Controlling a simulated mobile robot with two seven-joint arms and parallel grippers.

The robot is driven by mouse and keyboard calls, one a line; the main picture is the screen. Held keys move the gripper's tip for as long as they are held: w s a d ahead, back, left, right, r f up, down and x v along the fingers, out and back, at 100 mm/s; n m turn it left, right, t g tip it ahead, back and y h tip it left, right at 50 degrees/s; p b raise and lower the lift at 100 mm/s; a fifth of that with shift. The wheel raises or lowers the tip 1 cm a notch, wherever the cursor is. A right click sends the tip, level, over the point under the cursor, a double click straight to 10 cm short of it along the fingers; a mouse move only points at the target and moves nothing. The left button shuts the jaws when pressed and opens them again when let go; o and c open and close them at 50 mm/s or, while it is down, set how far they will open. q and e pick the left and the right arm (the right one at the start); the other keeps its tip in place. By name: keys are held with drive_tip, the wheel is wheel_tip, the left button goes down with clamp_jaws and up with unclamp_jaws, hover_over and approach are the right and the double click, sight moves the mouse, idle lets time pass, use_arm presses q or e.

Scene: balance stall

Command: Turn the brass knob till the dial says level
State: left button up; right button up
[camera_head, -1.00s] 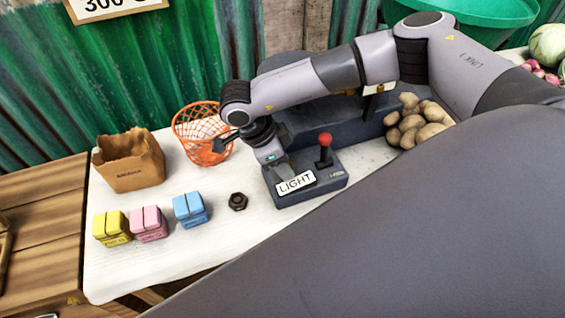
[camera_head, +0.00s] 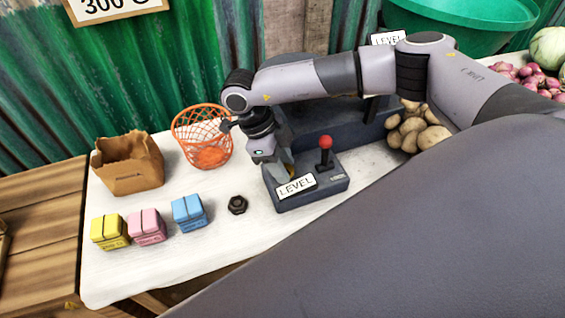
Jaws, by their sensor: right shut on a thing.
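The dark balance base (camera_head: 322,190) stands on the white table, with a red-topped lever (camera_head: 325,150) on it. A white label on its front (camera_head: 296,187) reads LEVEL. A second white sign behind my arm (camera_head: 388,37) also reads LEVEL. My right gripper (camera_head: 284,172) points down at the left part of the base, just behind the front label. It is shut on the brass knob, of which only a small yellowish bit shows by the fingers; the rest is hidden. My left gripper is not in view.
A paper bag (camera_head: 128,165), an orange basket (camera_head: 203,137), a dark hex nut (camera_head: 237,204), and yellow (camera_head: 109,231), pink (camera_head: 146,226) and blue (camera_head: 189,212) boxes stand left of the base. Potatoes (camera_head: 417,128) lie right of it. The table front is clear.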

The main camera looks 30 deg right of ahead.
drive_tip(key=shift+a, duration=0.1)
drive_tip(key=o, duration=1.1)
drive_tip(key=shift+c, duration=0.2)
drive_tip(key=shift+r, duration=0.1)
drive_tip(key=v, duration=0.7)
drive_tip(key=shift+b, duration=0.35)
